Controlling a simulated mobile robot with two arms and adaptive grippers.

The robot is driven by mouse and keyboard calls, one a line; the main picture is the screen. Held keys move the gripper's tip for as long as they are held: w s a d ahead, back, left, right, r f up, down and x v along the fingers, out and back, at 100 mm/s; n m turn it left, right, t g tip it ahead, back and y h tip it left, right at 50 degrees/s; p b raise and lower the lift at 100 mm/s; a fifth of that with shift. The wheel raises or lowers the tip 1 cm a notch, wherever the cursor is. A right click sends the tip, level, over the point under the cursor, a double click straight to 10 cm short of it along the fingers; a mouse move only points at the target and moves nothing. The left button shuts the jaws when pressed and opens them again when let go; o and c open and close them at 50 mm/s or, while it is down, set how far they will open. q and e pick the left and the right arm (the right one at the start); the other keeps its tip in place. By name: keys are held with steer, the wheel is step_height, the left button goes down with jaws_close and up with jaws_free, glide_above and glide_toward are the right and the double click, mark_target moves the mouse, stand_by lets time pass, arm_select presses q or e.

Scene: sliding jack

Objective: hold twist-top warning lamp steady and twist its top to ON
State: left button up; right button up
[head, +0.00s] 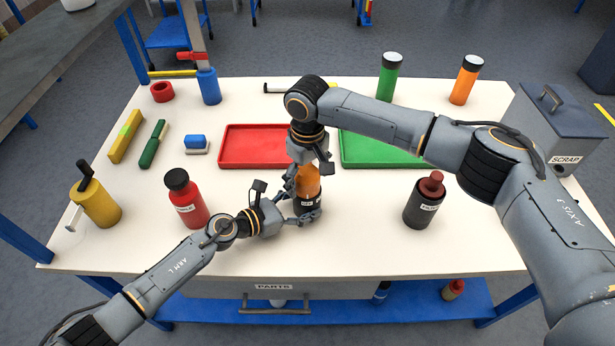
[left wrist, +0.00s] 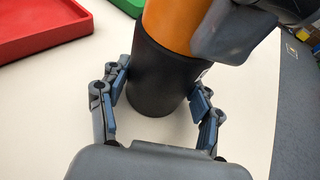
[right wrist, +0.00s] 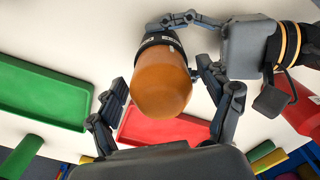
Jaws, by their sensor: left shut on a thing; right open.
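The warning lamp has an orange top (head: 308,182) and a black base (head: 306,205). It stands upright on the white table, in front of the trays. My left gripper (head: 306,217) is shut on the black base; in the left wrist view its fingers (left wrist: 160,100) sit on both sides of the base (left wrist: 160,75). My right gripper (head: 308,172) is above the lamp, pointing down, and open. In the right wrist view its fingers (right wrist: 172,102) are spread either side of the orange top (right wrist: 161,82), with visible gaps. The base's lettering is partly hidden.
A red tray (head: 228,160) and a green tray (head: 350,150) lie behind the lamp. A red bottle (head: 186,200) stands to the left, a dark bottle (head: 424,203) with a red cap to the right. A grey scrap bin (head: 556,125) is at the far right. The table's front strip is clear.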

steer(key=c, duration=1.2)
steer(key=shift+n, duration=0.3)
steer(key=n, duration=1)
steer(key=shift+w+n, duration=0.1)
steer(key=shift+n, duration=0.3)
